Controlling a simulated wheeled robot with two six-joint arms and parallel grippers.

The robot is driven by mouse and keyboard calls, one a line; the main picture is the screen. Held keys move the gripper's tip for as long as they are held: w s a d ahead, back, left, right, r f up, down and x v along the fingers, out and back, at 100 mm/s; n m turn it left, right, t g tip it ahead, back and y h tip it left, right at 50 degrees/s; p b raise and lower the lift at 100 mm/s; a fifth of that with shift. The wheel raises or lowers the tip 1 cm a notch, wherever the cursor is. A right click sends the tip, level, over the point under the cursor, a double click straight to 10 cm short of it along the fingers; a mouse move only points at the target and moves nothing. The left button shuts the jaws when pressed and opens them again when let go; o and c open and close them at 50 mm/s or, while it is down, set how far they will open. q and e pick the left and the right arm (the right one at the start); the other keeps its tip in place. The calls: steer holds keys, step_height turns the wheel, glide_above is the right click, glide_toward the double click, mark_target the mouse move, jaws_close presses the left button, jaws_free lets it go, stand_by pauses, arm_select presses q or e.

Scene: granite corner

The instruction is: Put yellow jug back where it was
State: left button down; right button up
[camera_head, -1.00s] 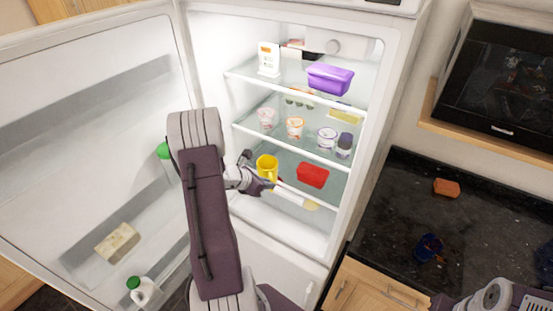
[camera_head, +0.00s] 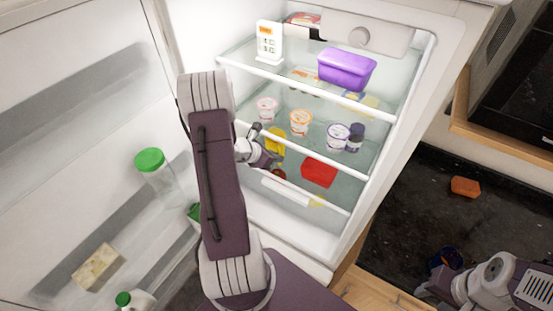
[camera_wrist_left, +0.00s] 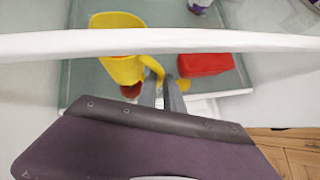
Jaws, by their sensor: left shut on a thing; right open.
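The yellow jug (camera_head: 274,143) is inside the open fridge, left of a red box (camera_head: 319,172), and partly hidden by my gripper and a shelf edge. My left gripper (camera_head: 274,161) reaches in and is shut on the jug. In the left wrist view the jug (camera_wrist_left: 119,70) has its handle at the fingertips, beside the red box (camera_wrist_left: 205,64). A white shelf edge crosses in front of it. I cannot tell whether its base touches the shelf. My right gripper (camera_head: 432,290) is open and empty at the lower right, partly cut off by the frame.
Yoghurt cups (camera_head: 301,122) and a dark jar (camera_head: 355,138) stand on the shelf above. A purple box (camera_head: 346,68) sits on the top shelf. The open fridge door (camera_head: 85,120) is at the left. A dark red thing (camera_wrist_left: 131,90) shows just below the jug.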

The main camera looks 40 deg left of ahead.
arm_select(q)
steer(key=f, duration=0.1)
steer(key=f+b, duration=0.1)
steer(key=f, duration=0.1)
steer(key=shift+w+a, duration=0.3)
steer(key=shift+s+d+r, duration=0.1)
steer(key=shift+s, duration=0.1)
steer(key=shift+s+d+b, duration=0.15)
steer(key=shift+d+b, duration=0.05)
steer(key=shift+b, duration=0.2)
steer(key=c, duration=1.5)
jaws_free()
steer(key=shift+a, duration=0.1)
arm_select(e)
steer(key=shift+a+f, duration=0.15)
steer(key=shift+f, duration=0.5)
steer(key=shift+a+f, duration=0.15)
steer(key=shift+f, duration=0.45)
steer(key=shift+s, duration=0.1)
